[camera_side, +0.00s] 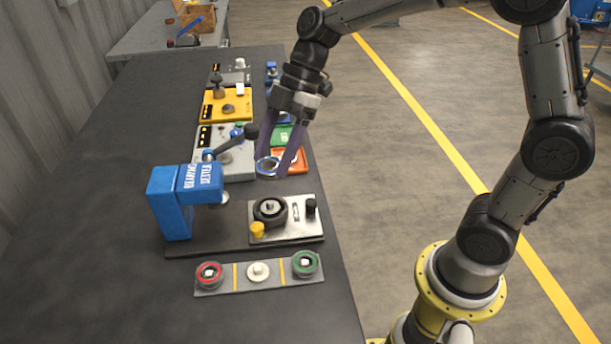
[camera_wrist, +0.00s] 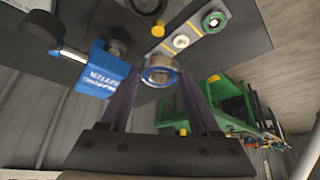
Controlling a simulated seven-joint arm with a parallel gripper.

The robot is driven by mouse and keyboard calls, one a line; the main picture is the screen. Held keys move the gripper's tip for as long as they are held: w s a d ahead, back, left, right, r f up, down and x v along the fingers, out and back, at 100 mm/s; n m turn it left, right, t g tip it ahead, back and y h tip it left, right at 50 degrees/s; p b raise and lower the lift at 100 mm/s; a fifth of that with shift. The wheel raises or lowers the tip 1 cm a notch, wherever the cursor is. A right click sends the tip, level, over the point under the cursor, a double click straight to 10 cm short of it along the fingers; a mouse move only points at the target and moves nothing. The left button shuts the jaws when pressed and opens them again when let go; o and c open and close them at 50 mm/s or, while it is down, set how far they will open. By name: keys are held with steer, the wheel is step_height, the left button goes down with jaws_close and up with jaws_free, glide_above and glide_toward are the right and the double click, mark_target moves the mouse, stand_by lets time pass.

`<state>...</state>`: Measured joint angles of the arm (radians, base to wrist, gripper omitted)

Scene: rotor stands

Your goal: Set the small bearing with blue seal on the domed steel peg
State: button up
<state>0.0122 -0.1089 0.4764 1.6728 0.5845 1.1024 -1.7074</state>
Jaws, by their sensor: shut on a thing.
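My gripper (camera_side: 277,165) is shut on the small bearing with blue seal (camera_side: 267,166), held in the air above the bench. A light steel peg (camera_side: 269,205) stands in a black round collar on the grey metal plate (camera_side: 293,232), below and in front of the bearing; bearing and peg are apart. Its top is too small to tell whether it is domed. Other pegs stand on the plates farther back.
A yellow knob (camera_side: 257,229) and black knob (camera_side: 310,205) flank the collar. A front strip (camera_side: 234,279) holds red and green bearings around a bare pale peg. The bench's left side is clear.

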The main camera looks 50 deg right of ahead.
step_height(320, 180, down, 3)
steer(key=w+d, duration=0.2)
steer(key=w, duration=0.1)
glide_toward(269, 203)
steer(key=shift+m, duration=0.3)
steer(key=shift+a+r+x, duration=0.1)
steer(key=shift+a+x, duration=0.05)
steer(key=shift+x, duration=0.8)
steer(key=shift+a+r+x, duration=0.1)
steer(key=shift+x, duration=0.8)
steer(key=shift+a+r+x, duration=0.1)
steer(key=shift+a+x, duration=0.05)
steer(key=shift+x, duration=0.8)
steer(key=shift+f, duration=1)
stand_by(0.4)
steer(key=o, duration=1.5)
steer(key=shift+o, duration=0.4)
step_height(269, 203, up, 8)
stand_by(0.4)
